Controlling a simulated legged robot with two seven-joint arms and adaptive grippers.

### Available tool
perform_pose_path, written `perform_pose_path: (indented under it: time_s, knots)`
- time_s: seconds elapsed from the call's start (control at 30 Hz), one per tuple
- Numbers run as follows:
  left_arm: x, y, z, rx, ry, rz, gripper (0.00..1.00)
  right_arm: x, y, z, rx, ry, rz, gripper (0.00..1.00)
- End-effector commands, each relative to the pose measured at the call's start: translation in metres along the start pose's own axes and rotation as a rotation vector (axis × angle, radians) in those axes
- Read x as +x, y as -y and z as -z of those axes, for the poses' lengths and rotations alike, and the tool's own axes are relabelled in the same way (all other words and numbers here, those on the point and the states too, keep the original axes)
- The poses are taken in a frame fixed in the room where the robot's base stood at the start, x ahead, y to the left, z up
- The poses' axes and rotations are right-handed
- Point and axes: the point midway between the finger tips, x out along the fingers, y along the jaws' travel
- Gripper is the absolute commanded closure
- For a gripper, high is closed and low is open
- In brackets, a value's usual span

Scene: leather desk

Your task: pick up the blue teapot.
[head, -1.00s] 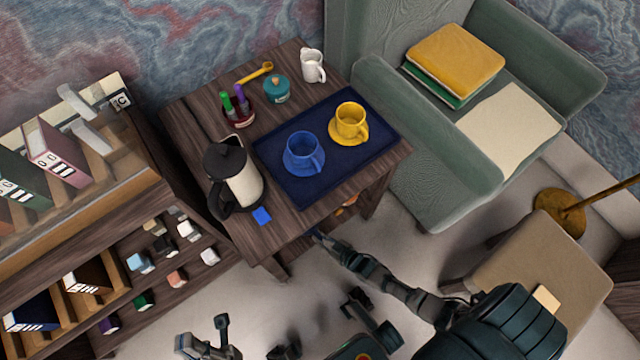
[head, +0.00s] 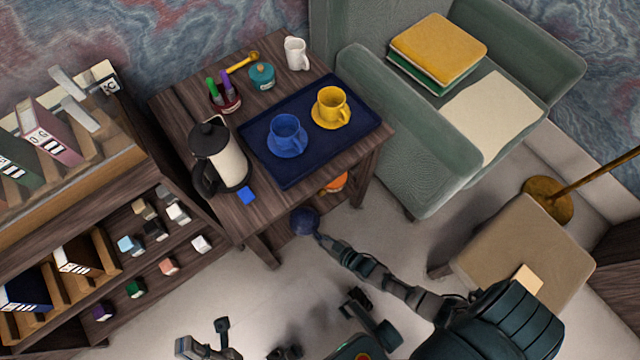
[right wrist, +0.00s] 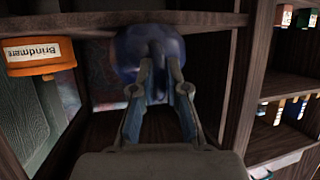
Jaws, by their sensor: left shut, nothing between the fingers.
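The round dark-blue teapot (head: 304,221) shows just outside the front edge of the small wooden table, below its top. My right gripper (head: 319,238) reaches it from the lower right. In the right wrist view the teapot (right wrist: 150,52) is at the top middle, and my right gripper's fingers (right wrist: 158,85) are shut on a narrow part of its near side, seemingly the handle. The fingertips are partly dark and hard to make out. My left gripper (head: 205,343) is shut and empty, low over the floor at the bottom left, far from the teapot.
The wooden table (head: 285,212) bears a navy tray (head: 290,172) with blue and yellow cups, and a kettle (head: 222,160). Under it is an orange labelled container (right wrist: 40,60). A green armchair (head: 410,150) and a stool (head: 520,250) stand right, a shelf (head: 110,260) left.

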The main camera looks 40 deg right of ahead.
Motion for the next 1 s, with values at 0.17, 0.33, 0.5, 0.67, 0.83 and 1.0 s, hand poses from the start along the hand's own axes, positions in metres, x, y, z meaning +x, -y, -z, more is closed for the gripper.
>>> perform_pose_path:
  time_s: [0.17, 0.33, 0.5, 0.67, 0.83, 1.0]
  knots:
    - [0.002, 0.0, 0.0, 0.001, -0.007, -0.003, 1.0, 0.0, 0.0, 0.0, 0.0, -0.001, 0.0, 0.59]
    - [0.002, 0.0, 0.0, 0.001, -0.008, -0.004, 1.0, 0.0, 0.0, 0.001, 0.0, -0.003, 0.0, 0.59]
    - [0.001, -0.001, 0.002, 0.001, -0.004, -0.004, 1.0, -0.001, 0.0, 0.001, 0.0, -0.005, 0.0, 0.59]
    - [0.001, -0.001, 0.002, 0.001, -0.005, -0.003, 1.0, -0.014, 0.0, 0.0, 0.001, -0.004, 0.0, 0.59]
    - [0.001, -0.001, 0.002, 0.001, -0.005, -0.002, 1.0, -0.048, 0.0, -0.001, 0.001, -0.001, 0.0, 0.59]
    - [0.001, -0.001, 0.002, 0.001, -0.005, -0.002, 1.0, -0.084, 0.0, -0.002, 0.001, 0.0, 0.001, 0.59]
